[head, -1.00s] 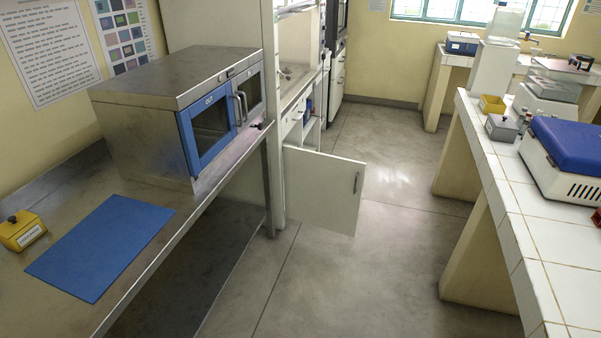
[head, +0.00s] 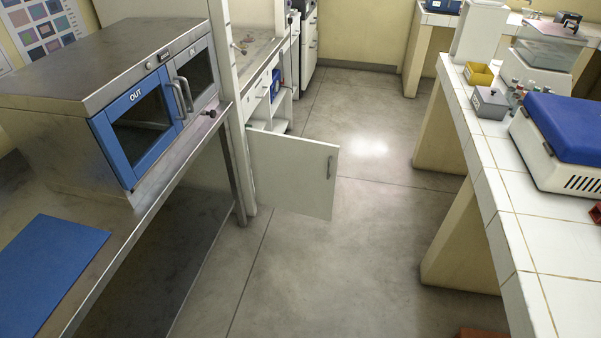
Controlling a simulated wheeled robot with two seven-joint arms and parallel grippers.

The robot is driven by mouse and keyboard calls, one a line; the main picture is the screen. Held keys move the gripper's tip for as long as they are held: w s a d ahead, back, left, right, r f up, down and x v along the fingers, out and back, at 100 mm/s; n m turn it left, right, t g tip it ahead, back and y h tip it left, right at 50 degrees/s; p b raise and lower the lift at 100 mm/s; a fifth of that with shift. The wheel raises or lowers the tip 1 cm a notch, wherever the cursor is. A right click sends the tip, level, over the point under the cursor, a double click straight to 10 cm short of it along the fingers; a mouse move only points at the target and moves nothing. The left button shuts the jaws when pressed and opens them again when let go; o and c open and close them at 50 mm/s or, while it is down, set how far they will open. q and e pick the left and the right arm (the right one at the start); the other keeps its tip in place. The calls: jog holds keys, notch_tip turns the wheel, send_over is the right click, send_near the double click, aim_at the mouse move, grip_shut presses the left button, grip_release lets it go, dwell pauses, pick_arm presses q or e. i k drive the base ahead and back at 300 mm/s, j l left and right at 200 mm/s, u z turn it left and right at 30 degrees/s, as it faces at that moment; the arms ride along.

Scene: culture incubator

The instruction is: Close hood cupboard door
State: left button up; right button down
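The white hood cupboard door (head: 293,176) stands wide open in the head view, swung out into the aisle. Its grey vertical handle (head: 330,167) is near the free edge at the right. Behind it the white cupboard (head: 281,110) under the hood is open, and a shelf and a blue item (head: 275,84) show inside. The hood's bench surface (head: 250,50) lies above the cupboard. Neither of my grippers is in view.
A steel bench with a pass-through box (head: 110,62) and a blue mat (head: 45,262) is at left. A white tiled bench (head: 555,240) runs along the right with a blue-lidded box (head: 570,125). The grey floor (head: 340,265) between them is clear.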

aim_at(294, 174)
jog(key=i+l+u, duration=0.4)
jog(key=i+l, duration=0.5)
jog(key=i, duration=0.05)
